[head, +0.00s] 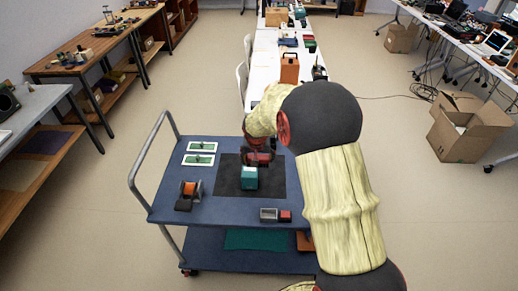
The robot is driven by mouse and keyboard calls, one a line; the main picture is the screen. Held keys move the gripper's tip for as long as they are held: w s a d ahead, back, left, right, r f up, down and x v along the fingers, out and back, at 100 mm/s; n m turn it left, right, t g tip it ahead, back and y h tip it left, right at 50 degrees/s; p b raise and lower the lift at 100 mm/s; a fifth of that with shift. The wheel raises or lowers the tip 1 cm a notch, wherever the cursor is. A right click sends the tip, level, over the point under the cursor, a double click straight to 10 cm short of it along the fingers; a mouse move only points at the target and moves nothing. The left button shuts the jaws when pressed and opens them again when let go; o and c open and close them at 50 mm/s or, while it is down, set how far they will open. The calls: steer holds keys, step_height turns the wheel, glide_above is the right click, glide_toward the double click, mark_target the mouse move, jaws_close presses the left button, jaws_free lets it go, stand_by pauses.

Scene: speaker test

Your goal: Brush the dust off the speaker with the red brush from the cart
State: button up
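A small teal box-shaped thing (249,179), possibly the speaker, stands on a black mat (276,183) on the cart. Its details and any dust are too small to make out. My arm reaches in from the right, and my gripper (258,158) is just behind the teal thing, over the back of the mat. Its fingers are small and dark, so whether it is open or holds anything is unclear. A small red block-like thing (285,216) lies at the cart's front right; I cannot tell whether it is the brush.
The blue cart (225,211) also carries two green boards (202,147) at back left, an orange-and-black item (188,193) at left and a grey tray (268,214) at front. A metal handle (138,165) rises at left. My arm hides the cart's right side.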

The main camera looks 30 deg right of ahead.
steer(key=shift+r+p, duration=0.75)
steer(key=shift+r, duration=0.8)
